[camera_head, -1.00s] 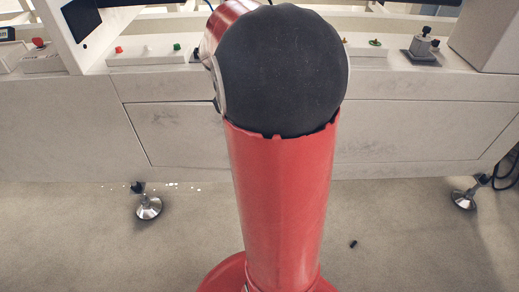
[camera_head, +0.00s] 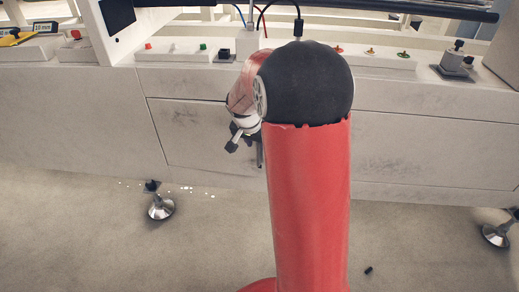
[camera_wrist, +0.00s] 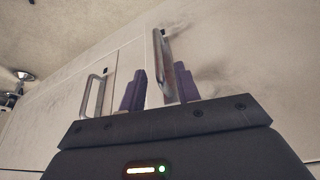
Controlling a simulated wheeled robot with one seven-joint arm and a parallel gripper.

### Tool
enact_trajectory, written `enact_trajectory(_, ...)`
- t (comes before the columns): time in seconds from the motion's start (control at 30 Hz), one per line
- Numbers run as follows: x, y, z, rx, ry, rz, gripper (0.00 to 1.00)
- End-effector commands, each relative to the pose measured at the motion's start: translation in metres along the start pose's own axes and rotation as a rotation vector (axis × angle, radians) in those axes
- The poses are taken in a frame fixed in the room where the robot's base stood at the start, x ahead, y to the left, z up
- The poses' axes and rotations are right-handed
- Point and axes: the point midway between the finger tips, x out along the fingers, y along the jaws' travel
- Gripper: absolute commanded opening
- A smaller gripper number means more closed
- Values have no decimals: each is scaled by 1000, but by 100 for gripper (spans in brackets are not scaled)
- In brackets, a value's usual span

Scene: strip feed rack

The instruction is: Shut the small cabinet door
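The white cabinet front (camera_head: 200,130) lies behind my red arm in the head view, with thin seams between its panels. In the wrist view, a metal bar handle (camera_wrist: 163,62) stands on a pale panel (camera_wrist: 215,50) and shows between the two purple fingers of my gripper (camera_wrist: 160,69). The fingers are apart; I cannot tell whether they touch the handle. A second bar handle (camera_wrist: 95,95) is on the panel to the left. In the head view my gripper (camera_head: 246,146) is partly hidden by my arm. I cannot tell how far the door stands open.
Several coloured buttons and knobs (camera_head: 175,48) line the ledge above the cabinet. A yellow device (camera_head: 12,38) sits at the far left. Metal levelling feet (camera_head: 161,207) stand on the floor, and a small black piece (camera_head: 368,269) lies at the lower right. The floor in front is otherwise clear.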

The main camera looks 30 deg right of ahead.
Motion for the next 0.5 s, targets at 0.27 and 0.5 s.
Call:
enact_trajectory(0.27, 34, 0, 0, 0, -1, 0, 33)
enact_trajectory(0.5, 36, 0, 0, 0, 0, 0, 33)
